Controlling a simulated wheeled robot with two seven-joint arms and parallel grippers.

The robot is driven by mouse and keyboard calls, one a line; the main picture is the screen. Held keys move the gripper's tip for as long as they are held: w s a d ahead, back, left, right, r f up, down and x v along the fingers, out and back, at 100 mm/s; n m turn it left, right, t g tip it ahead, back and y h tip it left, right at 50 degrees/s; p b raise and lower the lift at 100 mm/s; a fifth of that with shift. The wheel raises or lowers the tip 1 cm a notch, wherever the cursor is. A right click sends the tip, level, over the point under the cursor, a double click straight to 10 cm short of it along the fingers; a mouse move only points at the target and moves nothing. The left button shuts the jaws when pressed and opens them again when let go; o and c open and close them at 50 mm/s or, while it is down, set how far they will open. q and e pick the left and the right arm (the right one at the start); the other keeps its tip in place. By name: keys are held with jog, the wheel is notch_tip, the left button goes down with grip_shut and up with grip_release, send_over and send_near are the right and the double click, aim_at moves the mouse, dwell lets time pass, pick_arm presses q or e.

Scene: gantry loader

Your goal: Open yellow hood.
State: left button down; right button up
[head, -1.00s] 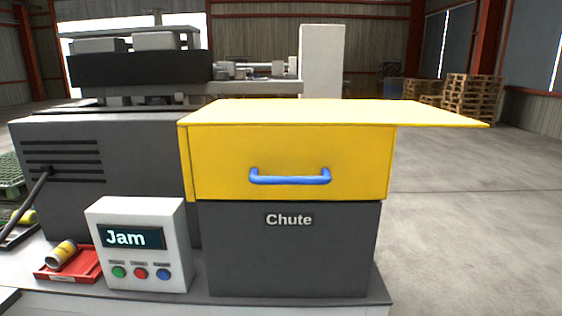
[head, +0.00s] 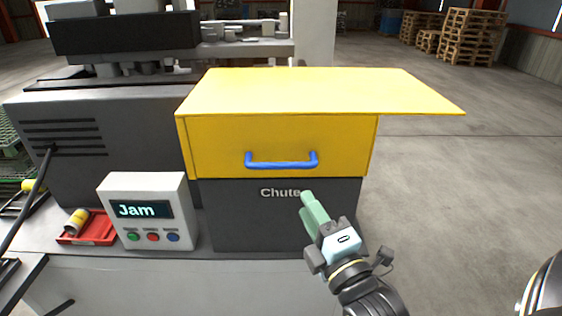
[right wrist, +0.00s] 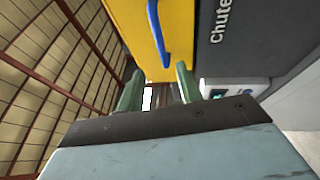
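The yellow hood (head: 225,148) sits down on top of the dark grey chute box (head: 230,225) labelled "Chute". Its blue handle (head: 281,164) is a horizontal bar on the front face. My right gripper (head: 309,206) is in front of the chute box, below and slightly right of the handle in the head view. In the right wrist view its two green fingers (right wrist: 158,90) are spread with nothing between them. The handle (right wrist: 158,30) and the yellow hood (right wrist: 128,30) lie ahead, beyond the fingertips. My left gripper is not in view.
A white control box (head: 150,186) reading "Jam" stands left of the chute. Beside it is a red tray (head: 98,232) with a yellow can (head: 76,221). A grey machine body (head: 140,110) stands behind. The floor to the right is open, with pallets (head: 468,35) far back.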

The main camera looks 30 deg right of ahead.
aim_at(283, 168)
jog(key=p+x, duration=0.2)
jog(key=x, duration=1.1)
jog(key=shift+f, duration=0.1)
jog(key=shift+c, duration=0.5)
grip_shut()
